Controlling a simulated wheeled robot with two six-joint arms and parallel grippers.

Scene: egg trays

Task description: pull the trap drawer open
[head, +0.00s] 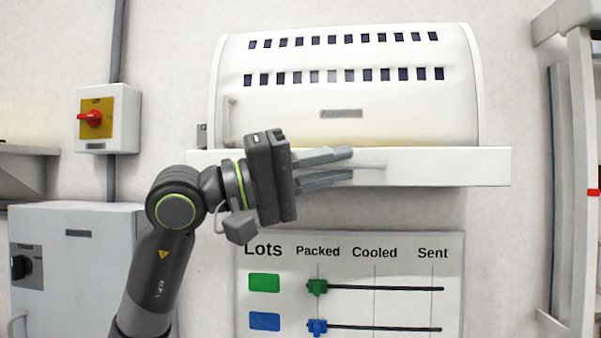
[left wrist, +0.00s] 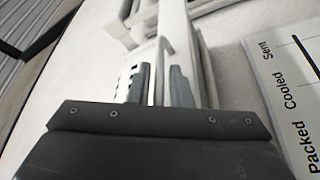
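The trap is a white wall box with slots (head: 345,95). Its drawer looks to be the long white ledge (head: 450,168) along the bottom, which appears closed. My left gripper (head: 352,165) is in front of the ledge, its two grey fingers parted and pointing right. A pale, thin bar (head: 372,166), perhaps the drawer's handle, shows by the fingertips. In the left wrist view a white strip lies in the gap between the fingers (left wrist: 160,85); I cannot tell whether they touch it. My right gripper is not in view.
A lots board (head: 350,300) with sliders hangs just below the ledge. A shelf frame (head: 582,180) stands at far right.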

